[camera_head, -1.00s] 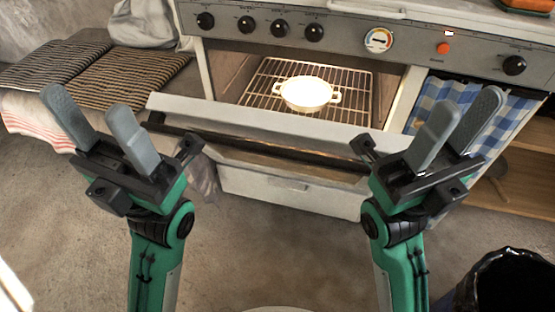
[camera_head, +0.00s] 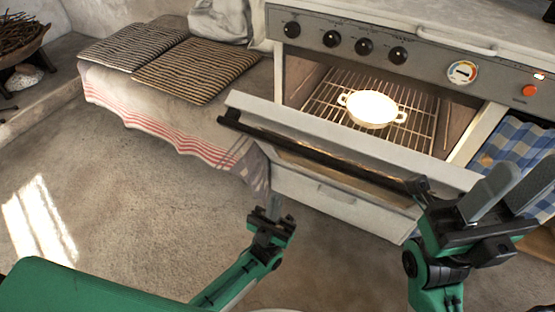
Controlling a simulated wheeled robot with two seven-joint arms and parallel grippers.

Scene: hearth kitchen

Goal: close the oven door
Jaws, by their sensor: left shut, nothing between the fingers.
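The oven door (camera_head: 350,136) is partly open and tilts outward from the oven, with a dark handle bar (camera_head: 310,152) along its front. The lit oven cavity shows a wire rack (camera_head: 330,97) with a white two-handled pot (camera_head: 372,109) on it. My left gripper (camera_head: 276,207) is shut and empty, low in front of the oven, below the door and apart from its handle in the picture. My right gripper (camera_head: 526,172) is open and empty at the right, overlapping the door's right end in the view. I cannot tell whether it touches the door.
A bench with striped cushions (camera_head: 195,70) and a red-striped cloth (camera_head: 160,131) stands left of the oven. A blue checked towel (camera_head: 515,160) hangs at the right. A drawer (camera_head: 335,197) is below the door. The floor (camera_head: 130,190) at the left is clear.

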